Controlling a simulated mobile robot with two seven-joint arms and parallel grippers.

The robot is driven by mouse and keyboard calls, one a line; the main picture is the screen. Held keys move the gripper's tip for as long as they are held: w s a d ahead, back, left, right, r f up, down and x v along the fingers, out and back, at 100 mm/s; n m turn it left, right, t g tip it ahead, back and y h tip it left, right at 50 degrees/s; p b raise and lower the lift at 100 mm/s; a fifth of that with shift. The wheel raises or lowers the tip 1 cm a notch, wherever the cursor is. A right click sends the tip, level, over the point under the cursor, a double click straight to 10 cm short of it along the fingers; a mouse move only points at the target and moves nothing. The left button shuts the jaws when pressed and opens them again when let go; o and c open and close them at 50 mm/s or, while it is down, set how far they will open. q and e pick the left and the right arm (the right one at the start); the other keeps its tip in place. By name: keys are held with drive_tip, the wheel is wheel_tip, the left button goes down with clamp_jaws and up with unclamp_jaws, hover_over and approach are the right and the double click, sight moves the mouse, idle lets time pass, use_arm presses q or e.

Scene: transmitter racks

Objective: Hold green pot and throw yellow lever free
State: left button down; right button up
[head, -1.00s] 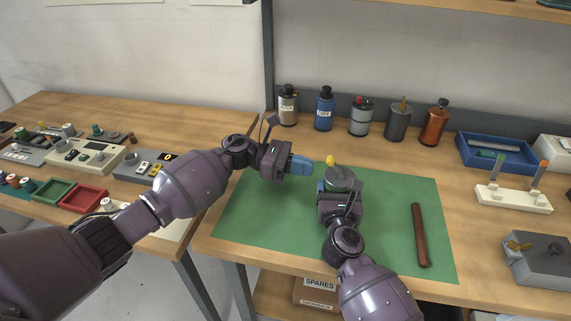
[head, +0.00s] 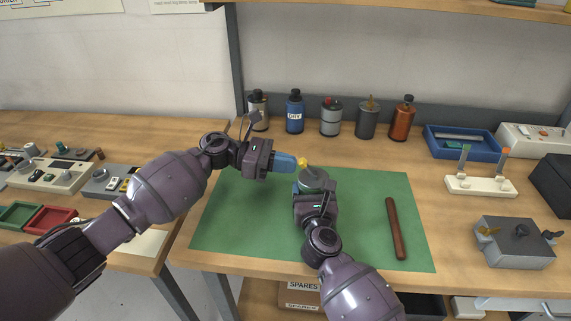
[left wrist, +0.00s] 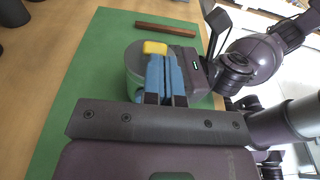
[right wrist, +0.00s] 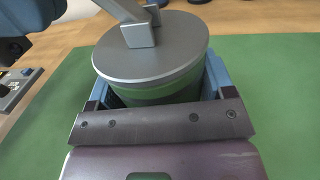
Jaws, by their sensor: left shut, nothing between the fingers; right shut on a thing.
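The pot (head: 316,181) is a round grey canister with a flat lid, standing upright on the green mat. A green band (right wrist: 165,94) shows on its side in the right wrist view. The lever on its lid has a yellow tip (head: 306,162); the tip also shows in the left wrist view (left wrist: 154,47), and its grey base (right wrist: 139,35) in the right wrist view. My right gripper (head: 312,190) is shut around the pot's sides. My left gripper (head: 294,164) is shut and empty, its blue fingertips (left wrist: 166,68) close beside the yellow tip. Contact is unclear.
The green mat (head: 245,225) has free room left of the pot. A brown rod (head: 395,228) lies to its right. Several canisters (head: 331,117) line the back. A white stand (head: 480,185), blue tray (head: 462,142) and grey box (head: 514,243) stand at right.

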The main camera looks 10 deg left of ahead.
sight(300, 163)
use_arm(q)
drive_tip(key=shift+d+r+y, duration=0.3)
drive_tip(key=shift+r+y, duration=0.2)
drive_tip(key=shift+y, duration=0.4)
drive_tip(key=shift+d+r+y, duration=0.3)
drive_tip(key=shift+r+y, duration=0.15)
drive_tip(key=shift+y, duration=0.35)
drive_tip(key=d+y, duration=0.1)
drive_tip(key=y, duration=0.1)
drive_tip(key=d+r+y, duration=0.1)
drive_tip(key=shift+r+y, duration=0.15)
drive_tip(key=shift+y, duration=0.25)
drive_tip(key=d+y, duration=0.1)
drive_tip(key=y, duration=0.2)
drive_tip(key=shift+d+r, duration=0.25)
drive_tip(key=shift+d, duration=0.15)
drive_tip(key=shift+d+y, duration=0.6)
drive_tip(key=shift+y, duration=0.4)
drive_tip(key=shift+d+y, duration=0.55)
drive_tip(key=shift+y, duration=0.45)
drive_tip(key=shift+r, duration=0.1)
drive_tip(key=shift+r, duration=0.75)
